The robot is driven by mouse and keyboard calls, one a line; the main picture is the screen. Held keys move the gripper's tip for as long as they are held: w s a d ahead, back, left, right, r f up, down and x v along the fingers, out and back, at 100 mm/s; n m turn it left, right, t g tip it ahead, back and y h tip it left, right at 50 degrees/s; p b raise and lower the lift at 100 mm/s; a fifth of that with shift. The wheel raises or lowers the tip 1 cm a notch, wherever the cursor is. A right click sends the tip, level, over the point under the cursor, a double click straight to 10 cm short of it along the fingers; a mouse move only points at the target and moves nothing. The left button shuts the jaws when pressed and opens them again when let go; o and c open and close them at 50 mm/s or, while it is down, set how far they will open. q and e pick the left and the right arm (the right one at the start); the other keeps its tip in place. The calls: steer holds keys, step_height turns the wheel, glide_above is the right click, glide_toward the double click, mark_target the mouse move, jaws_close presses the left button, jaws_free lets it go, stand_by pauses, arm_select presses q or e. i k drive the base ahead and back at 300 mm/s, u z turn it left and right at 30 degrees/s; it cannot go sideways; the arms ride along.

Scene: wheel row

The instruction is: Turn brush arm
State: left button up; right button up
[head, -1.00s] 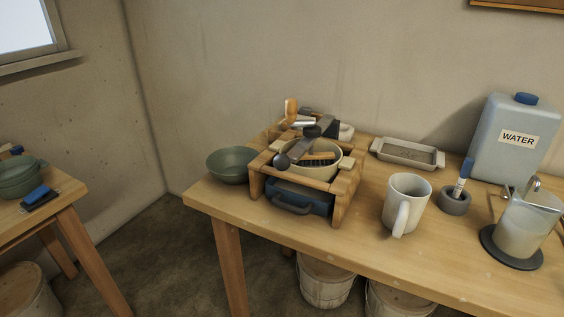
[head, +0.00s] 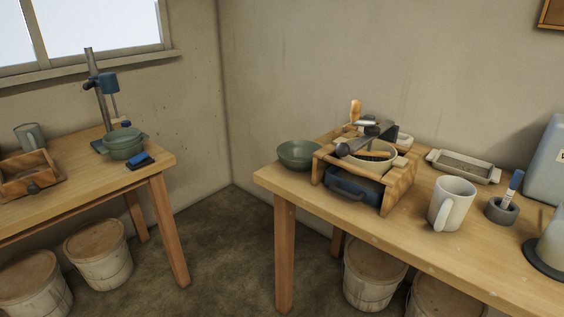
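The brush arm (head: 366,139) is a dark grey lever with a rounded blue-grey end. It lies across the top of a wooden frame device on the right table. Under it a cream bowl (head: 384,166) sits in the wooden frame (head: 399,187), with a brown strip and dark bristles partly visible inside. An orange-brown upright handle (head: 355,110) stands at the back of the device. A blue drawer-like box with a dark handle (head: 352,188) sits low in the frame. Neither of my grippers shows in the head view.
The right table (head: 420,238) also holds a green bowl (head: 299,154), a white mug (head: 451,203), a grey tray (head: 464,166) and a brush in a round holder (head: 502,210). A left table (head: 80,193) stands apart, with bare floor (head: 228,240) between. Lidded buckets stand below both.

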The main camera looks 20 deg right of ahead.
mark_target(343, 150)
steer(key=u, duration=0.3)
steer(key=k, duration=0.6)
steer(key=u, duration=1.05)
steer(key=i, duration=1.35)
steer(key=z, duration=1.55)
steer(key=i, duration=0.65)
steer(key=z, duration=0.65)
